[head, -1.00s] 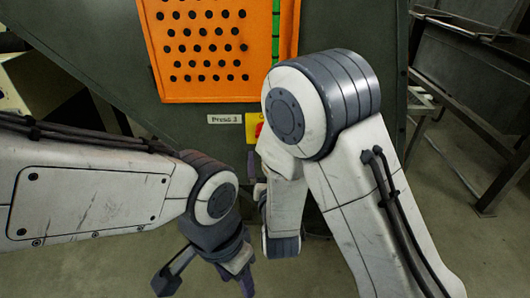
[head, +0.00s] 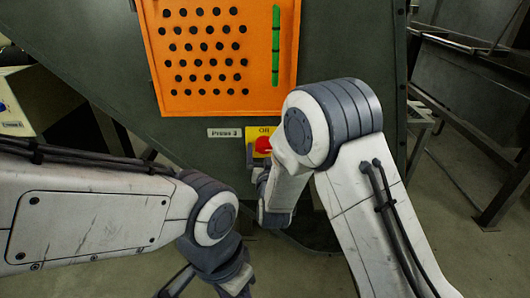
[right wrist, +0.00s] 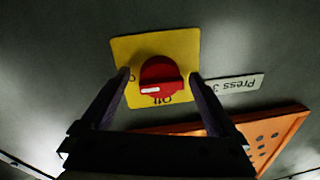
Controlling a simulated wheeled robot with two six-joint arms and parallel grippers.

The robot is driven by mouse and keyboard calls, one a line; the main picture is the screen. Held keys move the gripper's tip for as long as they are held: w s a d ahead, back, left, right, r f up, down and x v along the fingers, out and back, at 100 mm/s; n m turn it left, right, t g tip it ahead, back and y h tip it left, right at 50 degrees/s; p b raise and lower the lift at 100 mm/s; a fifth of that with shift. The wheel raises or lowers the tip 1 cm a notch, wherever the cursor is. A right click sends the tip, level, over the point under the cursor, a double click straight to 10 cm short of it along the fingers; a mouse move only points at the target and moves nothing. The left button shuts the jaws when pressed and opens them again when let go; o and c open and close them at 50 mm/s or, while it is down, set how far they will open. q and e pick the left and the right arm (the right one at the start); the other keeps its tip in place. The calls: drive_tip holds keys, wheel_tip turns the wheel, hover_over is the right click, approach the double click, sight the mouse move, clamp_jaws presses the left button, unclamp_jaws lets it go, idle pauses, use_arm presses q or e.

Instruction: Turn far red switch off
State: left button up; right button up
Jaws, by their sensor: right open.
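The red rotary switch (head: 263,145) on its yellow plate (head: 264,131) is on the dark green machine panel, partly hidden by my right arm in the head view. In the right wrist view the red switch (right wrist: 160,78) is between the spread fingers of my right gripper (right wrist: 160,80), which is open. Whether the fingers touch it, I cannot tell. Its white mark points left there, toward a label mostly hidden by a finger; "Off" reads upside down below the knob. My left gripper (head: 208,286) is low in the head view, fingers apart, tips cut off.
A "Press 3" label (head: 225,133) is beside the yellow plate. An orange perforated panel (head: 215,95) with a green strip (head: 275,60) is above it. Dark metal frames (head: 480,120) stand at the right. Floor is open at the lower right.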

drive_tip(key=c, duration=1.3)
drive_tip(key=shift+d, duration=0.1)
drive_tip(key=n+p, duration=0.1)
drive_tip(key=n, duration=0.3)
drive_tip(key=shift+d+r+p, duration=0.1)
drive_tip(key=shift+p, duration=0.3)
drive_tip(key=n+p, duration=0.1)
drive_tip(key=n, duration=0.1)
drive_tip(key=n+p, duration=0.1)
drive_tip(key=n, duration=0.1)
drive_tip(key=shift+d+r+g+h, duration=0.1)
drive_tip(key=shift+r+g+h, duration=0.05)
drive_tip(key=shift+g+h, duration=0.15)
drive_tip(key=n+p, duration=0.2)
drive_tip(key=n, duration=0.2)
drive_tip(key=shift+r+n+h+p, duration=0.15)
drive_tip(key=shift+n+h+p, duration=0.15)
drive_tip(key=shift+p, duration=0.1)
drive_tip(key=shift+n+h+p, duration=0.4)
drive_tip(key=shift+n+p, duration=0.9)
drive_tip(key=shift+n, duration=0.8)
